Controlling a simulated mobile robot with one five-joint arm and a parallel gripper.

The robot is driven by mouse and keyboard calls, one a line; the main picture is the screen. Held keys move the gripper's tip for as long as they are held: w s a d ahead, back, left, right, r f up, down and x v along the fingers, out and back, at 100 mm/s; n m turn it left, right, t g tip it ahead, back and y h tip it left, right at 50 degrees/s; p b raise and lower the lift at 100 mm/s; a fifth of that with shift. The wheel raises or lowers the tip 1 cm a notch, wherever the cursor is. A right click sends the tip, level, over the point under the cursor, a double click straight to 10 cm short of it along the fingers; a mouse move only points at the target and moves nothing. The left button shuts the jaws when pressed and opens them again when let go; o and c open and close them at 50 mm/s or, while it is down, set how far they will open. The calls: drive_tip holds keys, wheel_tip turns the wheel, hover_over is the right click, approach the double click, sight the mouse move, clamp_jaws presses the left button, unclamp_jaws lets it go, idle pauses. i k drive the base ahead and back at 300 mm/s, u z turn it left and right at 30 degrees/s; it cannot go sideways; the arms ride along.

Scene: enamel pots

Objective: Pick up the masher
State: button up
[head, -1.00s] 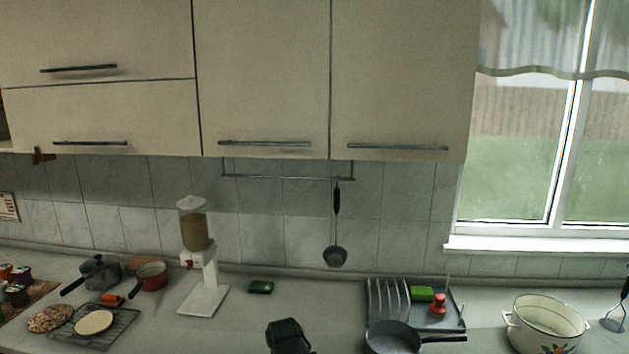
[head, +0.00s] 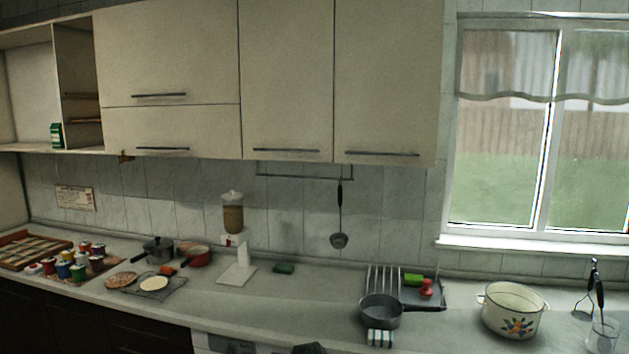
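What looks like the masher (head: 583,307) stands at the far right of the counter, right of the white pot. It has a dark upright handle and a thin wire foot. A second dark handle rises close beside it from a clear container (head: 603,336) and partly overlaps it. A dark part of what appears to be my gripper (head: 310,348) just shows at the bottom edge, well left of the masher. Its fingers cannot be made out.
A white enamel pot (head: 513,311) with a flower pattern stands left of the masher. A grey pan (head: 380,313), a striped box (head: 380,338) and a dish rack (head: 432,300) are further left. The middle counter is mostly clear.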

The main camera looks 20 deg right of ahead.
sight(575, 313)
drive_tip(key=z, duration=0.65)
drive_tip(key=i, duration=1.5)
drive_tip(key=z, duration=0.05)
drive_tip(key=k, duration=0.45)
drive_tip(key=z, duration=2.75)
